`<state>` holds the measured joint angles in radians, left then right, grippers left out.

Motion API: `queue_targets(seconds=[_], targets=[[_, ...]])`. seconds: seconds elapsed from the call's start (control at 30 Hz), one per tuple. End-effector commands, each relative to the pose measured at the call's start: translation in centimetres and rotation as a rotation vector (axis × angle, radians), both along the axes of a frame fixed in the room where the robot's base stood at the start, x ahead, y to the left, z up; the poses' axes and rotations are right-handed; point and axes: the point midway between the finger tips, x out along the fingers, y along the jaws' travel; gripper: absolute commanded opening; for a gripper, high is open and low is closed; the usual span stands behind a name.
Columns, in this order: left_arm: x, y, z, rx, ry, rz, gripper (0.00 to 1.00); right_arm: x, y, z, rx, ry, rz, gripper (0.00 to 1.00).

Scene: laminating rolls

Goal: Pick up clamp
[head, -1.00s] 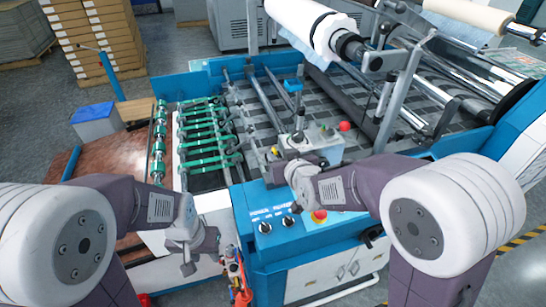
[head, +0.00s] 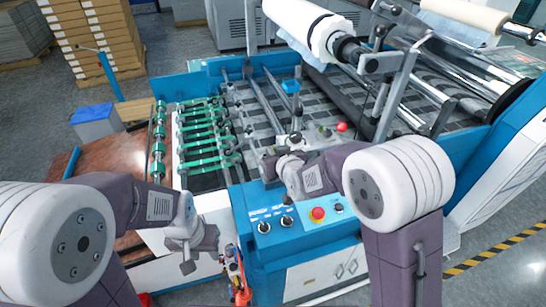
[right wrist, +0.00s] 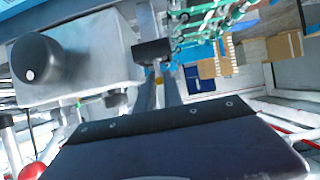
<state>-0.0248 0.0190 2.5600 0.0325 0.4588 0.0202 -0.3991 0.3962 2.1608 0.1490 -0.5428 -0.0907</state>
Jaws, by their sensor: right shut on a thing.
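My right gripper (head: 268,166) is over the near side of the laminating machine, just behind its blue control panel. In the right wrist view its two narrow grey fingers (right wrist: 160,82) reach forward and are shut on a small dark block (right wrist: 152,52), which seems to be the clamp. A bit of yellow shows between the fingers. In the head view the clamp is too small and covered to make out clearly. My left gripper (head: 200,250) hangs low at the machine's near left side, away from the clamp; its jaw opening is unclear.
A grey box with a black knob (right wrist: 37,58) stands close left of the right gripper in the wrist view. Green rollers (head: 208,140) lie to the left on the machine. A white film roll (head: 305,25) hangs above. The control panel (head: 290,218) has a red button (head: 318,213).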

Motion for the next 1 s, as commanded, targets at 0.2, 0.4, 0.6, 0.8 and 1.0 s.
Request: queue_targets(seconds=[0.2,0.4,0.6,0.8,1.0], targets=[[0.0,0.0,-0.1,0.0,0.0,0.0,0.36,0.0,0.0,1.2,-0.001,0.0,0.0,0.0],[0.0,0.0,-0.7,0.0,0.0,0.0,0.36,0.0,-0.7,4.3,0.001,-0.003,-0.001,0.0],[0.0,0.0,-1.2,0.0,0.0,0.0,0.36,-0.1,-4.2,6.4,-0.001,-0.001,-0.002,0.0],[0.0,0.0,0.6,0.0,0.0,0.0,0.36,-0.2,-7.1,8.6,-0.002,0.001,-0.006,0.0],[0.0,0.0,3.2,0.0,0.0,0.0,0.36,-0.4,-10.1,10.5,-0.002,0.002,-0.005,0.0]])
